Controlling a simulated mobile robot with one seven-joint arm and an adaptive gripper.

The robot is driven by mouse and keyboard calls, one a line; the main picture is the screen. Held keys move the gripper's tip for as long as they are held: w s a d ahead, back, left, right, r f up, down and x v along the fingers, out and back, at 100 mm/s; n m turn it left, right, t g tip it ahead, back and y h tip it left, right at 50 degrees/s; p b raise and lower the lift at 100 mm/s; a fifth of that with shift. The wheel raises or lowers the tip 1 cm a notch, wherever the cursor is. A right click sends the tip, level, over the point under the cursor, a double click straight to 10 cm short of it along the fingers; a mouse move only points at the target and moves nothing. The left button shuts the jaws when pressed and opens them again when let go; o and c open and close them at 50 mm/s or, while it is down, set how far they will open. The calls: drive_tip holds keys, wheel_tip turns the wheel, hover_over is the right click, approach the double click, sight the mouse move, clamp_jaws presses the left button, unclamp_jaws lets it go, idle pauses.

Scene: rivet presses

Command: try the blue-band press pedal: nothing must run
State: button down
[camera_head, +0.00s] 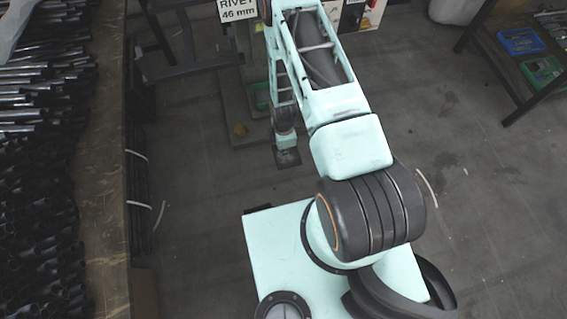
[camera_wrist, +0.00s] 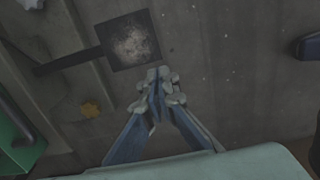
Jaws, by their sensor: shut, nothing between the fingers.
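A dark square pedal plate (camera_wrist: 131,41) with a pale worn patch lies low over the floor in the wrist view, on a dark bar (camera_wrist: 70,61) running left. It also shows in the head view (camera_head: 289,158), just below the end of my arm. My gripper (camera_wrist: 161,76) is shut and empty, its tips at the plate's lower edge in the wrist picture. I cannot tell whether they touch it. The press (camera_head: 238,101) is largely hidden behind my arm, and no blue band shows.
A bench of metal tubes (camera_head: 45,120) fills the left.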

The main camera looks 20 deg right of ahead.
sight(284, 166)
wheel_tip(284, 166, down, 14)
drive_tip(key=b, duration=0.4)
idle(0.3)
